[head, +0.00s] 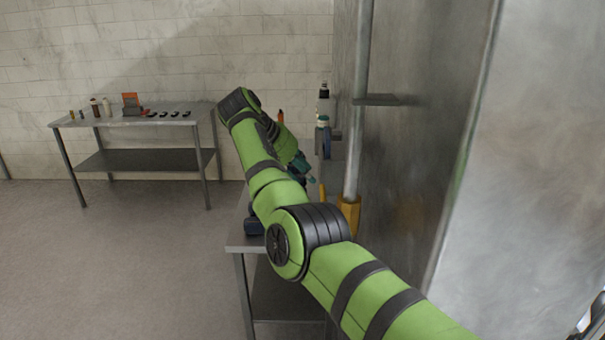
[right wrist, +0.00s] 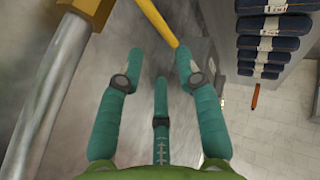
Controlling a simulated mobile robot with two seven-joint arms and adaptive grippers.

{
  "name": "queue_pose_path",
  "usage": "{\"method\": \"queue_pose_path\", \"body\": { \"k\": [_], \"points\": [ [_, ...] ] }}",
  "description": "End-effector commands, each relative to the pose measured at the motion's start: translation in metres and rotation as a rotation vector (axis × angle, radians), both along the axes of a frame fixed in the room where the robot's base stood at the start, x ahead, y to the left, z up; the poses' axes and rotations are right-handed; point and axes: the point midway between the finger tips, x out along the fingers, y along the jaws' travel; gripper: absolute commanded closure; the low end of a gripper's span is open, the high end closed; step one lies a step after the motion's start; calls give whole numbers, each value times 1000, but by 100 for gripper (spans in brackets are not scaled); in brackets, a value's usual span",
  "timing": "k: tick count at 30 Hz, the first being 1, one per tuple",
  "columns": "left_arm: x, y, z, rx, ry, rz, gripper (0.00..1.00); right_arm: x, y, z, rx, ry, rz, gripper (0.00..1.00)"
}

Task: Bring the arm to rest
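My right arm (head: 265,175) comes in from the lower right of the head view and reaches out over a narrow grey table. Its teal right gripper (head: 306,170) is partly hidden behind the arm there. In the right wrist view the right gripper (right wrist: 157,60) has its fingers spread, with nothing between them. A yellow rod (right wrist: 158,22) passes just beyond the fingertips, its lower end near the right finger; I cannot tell whether they touch.
A metal pipe (head: 357,110) with an orange fitting (head: 348,215) stands close right of the arm, before a large metal wall (head: 425,130). The narrow table (head: 240,243) is below. Dark blue labelled items (right wrist: 267,43) line up nearby. A far table (head: 85,122) stands left; floor between is clear.

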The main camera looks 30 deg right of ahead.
Motion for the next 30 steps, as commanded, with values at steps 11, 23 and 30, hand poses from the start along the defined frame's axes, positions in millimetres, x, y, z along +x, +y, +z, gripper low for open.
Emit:
{"method": "queue_pose_path", "body": {
  "k": [11,23,30],
  "points": [
    [0,0,-4,0,0,0,60,4,-1,-24,-3,14,25,65],
    [0,-1,-36,-1,-1,0,60,5,10,-301,32,119,324,65],
    [1,-1,-55,-1,-1,0,60,-54,32,-475,121,163,486,65]
  ]
}}
